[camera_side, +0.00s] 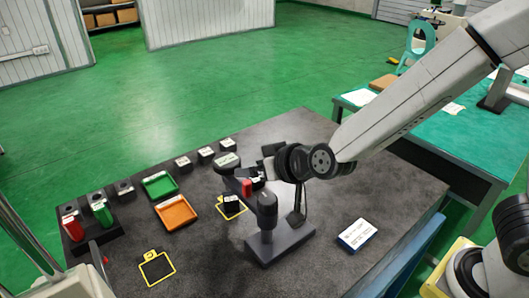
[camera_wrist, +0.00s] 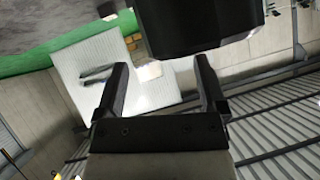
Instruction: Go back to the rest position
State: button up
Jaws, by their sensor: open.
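My gripper (camera_side: 264,166) is above the dark work table (camera_side: 320,140) in the side view, behind a black stand (camera_side: 267,212) with a rounded upright. In the wrist view my gripper (camera_wrist: 162,68) has its two black fingers apart, with nothing between them. The wrist camera looks away from the table top, towards walls and a bit of green floor. The side view does not show clearly whether the gripper touches anything there.
A green tray (camera_side: 159,184) and an orange tray (camera_side: 176,212) lie to the left, with several labelled dark blocks behind. Red and green pieces stand in a black holder at far left. A blue-and-white box (camera_side: 357,235) lies at right. The table's back right is clear.

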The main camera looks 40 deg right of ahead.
jog(key=s+d+f+g, duration=0.2)
jog(key=s+d, duration=0.2)
jog(key=d, duration=0.1)
jog(key=s+d+f+g+h, duration=0.1)
jog(key=s+d+f+g, duration=0.2)
jog(key=d, duration=0.3)
jog(key=s+d+f+g+h, duration=0.1)
jog(key=s+d+f+g, duration=0.1)
jog(key=s+d, duration=0.3)
jog(key=shift+d+f+g, duration=0.2)
jog(key=shift+d+g, duration=0.4)
jog(key=shift+g, duration=0.1)
jog(key=shift+s+d+f, duration=0.15)
jog(key=shift+s+d, duration=0.15)
jog(key=shift+s, duration=0.1)
